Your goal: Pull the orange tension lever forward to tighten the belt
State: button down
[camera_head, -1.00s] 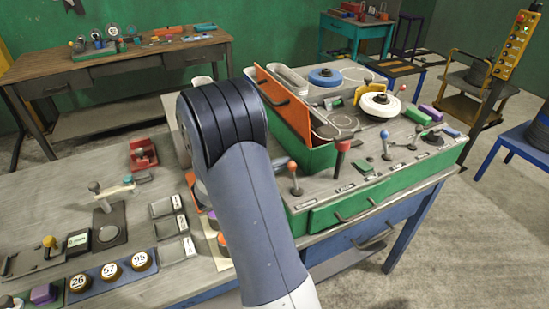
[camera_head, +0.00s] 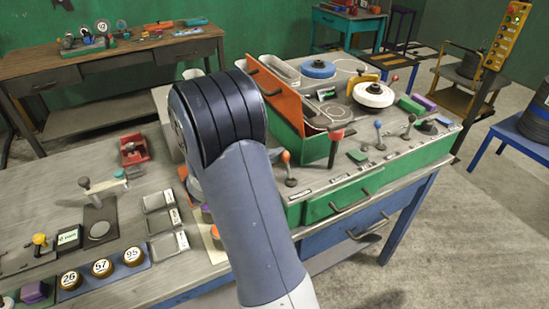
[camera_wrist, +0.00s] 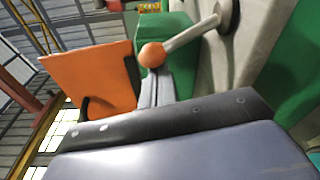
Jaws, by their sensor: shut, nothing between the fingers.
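The orange-knobbed lever (camera_head: 286,158) stands upright on the front left of the green machine's grey panel, just right of my arm in the head view. In the wrist view its orange ball (camera_wrist: 152,54) is near the top centre, with its grey rod running up right to a round base. My gripper (camera_wrist: 155,75) is shut and empty, its grey fingers just below the ball in that picture. I cannot tell whether they touch it. In the head view my arm hides the gripper. The belt cannot be made out.
A red-topped lever (camera_head: 337,134) and a blue-knobbed lever (camera_head: 379,125) stand right of the orange one. An orange panel (camera_head: 273,95) stands upright behind it. A white wheel (camera_head: 374,94) sits farther back. Grey trays (camera_head: 162,222) lie on the bench left of my arm.

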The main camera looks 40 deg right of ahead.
aim_at(285, 159)
jog(key=shift+s+b, duration=0.15)
jog(key=shift+b, duration=0.3)
jog(key=s+m+b, duration=0.1)
jog(key=m+b, duration=0.1)
jog(key=b, duration=0.3)
jog(key=shift+s+a+r, duration=0.1)
jog(key=shift+a, duration=0.05)
jog(key=m+b, duration=0.1)
jog(key=b, duration=0.1)
jog(key=s+m+b, duration=0.1)
jog(key=b, duration=0.1)
jog(key=s+m+b, duration=0.1)
jog(key=b, duration=0.1)
jog(key=shift+a+r+h+b, duration=0.25)
jog(key=shift+r+h+b, duration=0.05)
jog(key=shift+b, duration=0.1)
jog(key=s+m+b, duration=0.1)
jog(key=b, duration=0.2)
jog(key=s+m+b, duration=0.1)
jog(key=m+b, duration=0.1)
jog(key=b, duration=0.1)
jog(key=s+m+b, duration=0.1)
jog(key=m+b, duration=0.1)
jog(key=b, duration=0.1)
jog(key=shift+a+r+g+h+b, duration=0.3)
jog(key=shift+a+g, duration=0.05)
jog(key=shift+g, duration=0.05)
jog(key=shift+s+a+r+m+b, duration=0.15)
jog(key=shift+s+m+b, duration=0.3)
jog(key=shift+b, duration=0.6)
